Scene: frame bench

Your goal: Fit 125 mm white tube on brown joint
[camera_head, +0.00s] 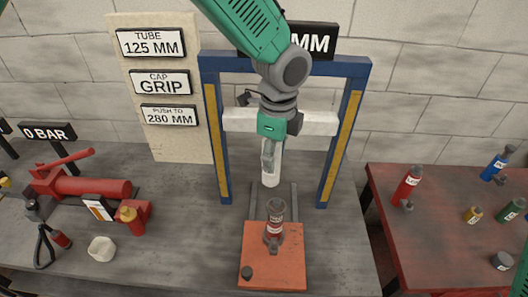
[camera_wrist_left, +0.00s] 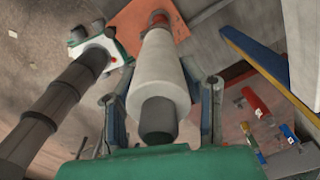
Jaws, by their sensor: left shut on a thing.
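My left gripper (camera_head: 268,160) is shut on a white tube (camera_head: 271,174) and holds it roughly upright under the blue frame's white crossbar. In the left wrist view, the tube (camera_wrist_left: 158,80) lies between the fingers (camera_wrist_left: 160,108), and a grey cylinder shows at its near end. Below it in the head view, a red and grey-brown upright piece (camera_head: 275,222) stands on an orange plate (camera_head: 262,278); its top seems to be the brown joint. The tube's lower end shows just above that top, apart from it in the picture. My right gripper is out of view.
A blue press frame (camera_head: 215,130) with yellow strips flanks my arm. A red table (camera_head: 445,235) with several bottles is on the right. A sign board (camera_head: 160,90) stands behind.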

